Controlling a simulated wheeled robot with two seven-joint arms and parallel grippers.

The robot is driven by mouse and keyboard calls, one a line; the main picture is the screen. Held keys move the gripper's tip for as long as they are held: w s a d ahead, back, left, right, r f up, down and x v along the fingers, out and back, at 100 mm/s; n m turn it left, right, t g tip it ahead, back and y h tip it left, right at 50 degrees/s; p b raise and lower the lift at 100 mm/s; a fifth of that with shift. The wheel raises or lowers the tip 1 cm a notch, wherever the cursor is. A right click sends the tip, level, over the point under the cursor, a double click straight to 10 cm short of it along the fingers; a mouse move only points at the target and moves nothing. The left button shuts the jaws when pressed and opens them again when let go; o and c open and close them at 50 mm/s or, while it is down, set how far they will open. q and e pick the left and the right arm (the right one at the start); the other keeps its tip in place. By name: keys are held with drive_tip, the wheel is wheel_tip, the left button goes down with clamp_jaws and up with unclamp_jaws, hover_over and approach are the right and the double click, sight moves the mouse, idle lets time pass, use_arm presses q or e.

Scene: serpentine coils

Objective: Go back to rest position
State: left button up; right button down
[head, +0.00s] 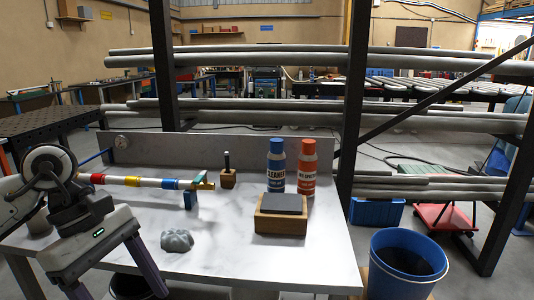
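My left arm comes in from the left. Its gripper (122,292) points down at the lower left, over the near left part of the white table (260,262). Its two dark fingers are spread apart, with nothing visible between them; the tips are near the bottom picture edge. My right gripper is not in view. A white tube (125,181) with red, yellow and blue bands lies level behind the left arm, with a brass fitting (204,183) at its right end and a blue support (191,199) beneath. The arm hides the tube's left part.
On the table are a grey crumpled cloth (177,241), a wooden block with a grey pad (281,218), a blue bottle (276,165), a red bottle (306,168) and a small wooden holder (228,179). A blue bucket (407,265) stands right of the table. A pipe rack (357,100) stands behind.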

use_arm(q)
drive_tip(key=s+d+r+n+g+h, duration=0.15)
drive_tip(key=d+n+h, duration=0.25)
drive_tip(key=d+h, duration=0.45)
drive_tip(key=s+d+r+n+h, duration=0.1)
drive_tip(key=s+d+n+h, duration=0.3)
drive_tip(key=d, duration=0.7)
drive_tip(key=w+a+f+n+t+y, duration=0.1)
drive_tip(key=w+a+f+n+t, duration=0.1)
drive_tip(key=w+n+t, duration=0.5)
drive_tip(key=a+f+n+t, duration=0.1)
drive_tip(key=f+n+t, duration=0.1)
drive_tip(key=n+t, duration=0.65)
drive_tip(key=w+a+f+n+t+y, duration=0.1)
drive_tip(key=w+a+f+n+t, duration=0.2)
drive_tip(key=n, duration=0.8)
drive_tip(key=a+f+n+y, duration=0.4)
drive_tip(key=f+n+y, duration=0.4)
drive_tip(key=f+n, duration=0.3)
drive_tip(key=s+a+f+n+g+y, duration=0.2)
drive_tip(key=s+f+n, duration=0.3)
drive_tip(key=s+f, duration=0.4)
drive_tip(key=s+a+f+n+g+y, duration=0.2)
drive_tip(key=s+a+f+n+g, duration=0.1)
drive_tip(key=s+f, duration=0.6)
wheel_tip(320, 180, down, 4)
drive_tip(key=shift+n+g, duration=0.85)
drive_tip(key=shift+g, duration=0.15)
drive_tip(key=shift+y, duration=0.25)
